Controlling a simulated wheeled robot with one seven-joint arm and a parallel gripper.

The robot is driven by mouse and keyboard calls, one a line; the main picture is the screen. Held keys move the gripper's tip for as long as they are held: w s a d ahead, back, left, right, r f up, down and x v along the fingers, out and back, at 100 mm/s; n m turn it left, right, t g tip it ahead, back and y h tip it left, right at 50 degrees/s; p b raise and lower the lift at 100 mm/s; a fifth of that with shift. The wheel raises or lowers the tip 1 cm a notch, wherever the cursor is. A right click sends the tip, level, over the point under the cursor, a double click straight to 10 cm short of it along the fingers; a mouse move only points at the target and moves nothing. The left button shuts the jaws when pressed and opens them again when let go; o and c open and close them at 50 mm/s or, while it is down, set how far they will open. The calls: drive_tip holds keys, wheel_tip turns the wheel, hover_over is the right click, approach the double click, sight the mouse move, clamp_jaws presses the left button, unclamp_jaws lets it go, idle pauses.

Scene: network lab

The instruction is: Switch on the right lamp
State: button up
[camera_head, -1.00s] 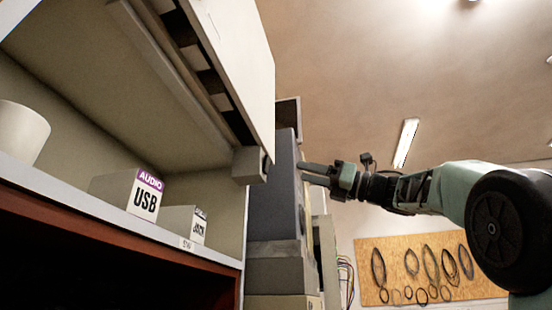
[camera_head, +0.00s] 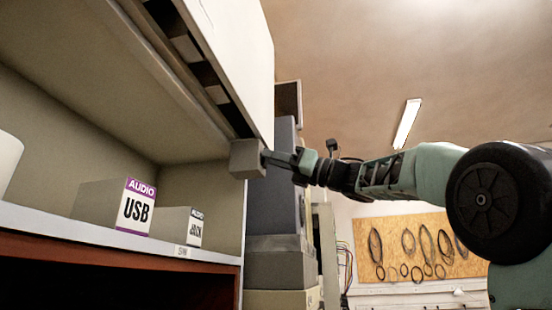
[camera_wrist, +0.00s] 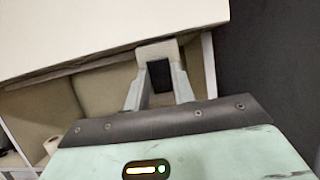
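A grey box (camera_head: 247,158) sits at the near right end of the underside of a white overhead cabinet; I cannot tell for sure that it is part of the right lamp. No glow shows there. In the wrist view the same box (camera_wrist: 157,50) has a pale top and a dark face. My gripper (camera_head: 270,157) points left at the box's right face, its tips at or very near it. In the wrist view the gripper's two fingers (camera_wrist: 159,88) stand apart, with the dark face seen between them. Whether they touch the box is unclear.
The white cabinet panel (camera_head: 235,60) hangs just above my gripper. Below, a shelf (camera_head: 100,236) holds a USB box (camera_head: 136,207) and a JACK box (camera_head: 194,228). Grey stacked cases (camera_head: 270,205) stand behind the gripper. A pegboard with cables (camera_head: 450,270) is farther right.

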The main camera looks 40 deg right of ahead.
drive_tip(key=c, duration=0.3)
drive_tip(key=shift+r+g+h+p, duration=0.55)
drive_tip(key=shift+g+h+p, duration=0.15)
drive_tip(key=shift+g, duration=0.1)
drive_tip(key=shift+g+h+p, duration=0.3)
drive_tip(key=shift+g, duration=0.1)
drive_tip(key=shift+c, duration=0.2)
drive_tip(key=o, duration=1)
drive_tip(key=shift+f, duration=0.1)
drive_tip(key=b+v, duration=0.5)
drive_tip(key=v, duration=1.2)
drive_tip(key=shift+s+d, duration=0.15)
drive_tip(key=shift+s, duration=0.05)
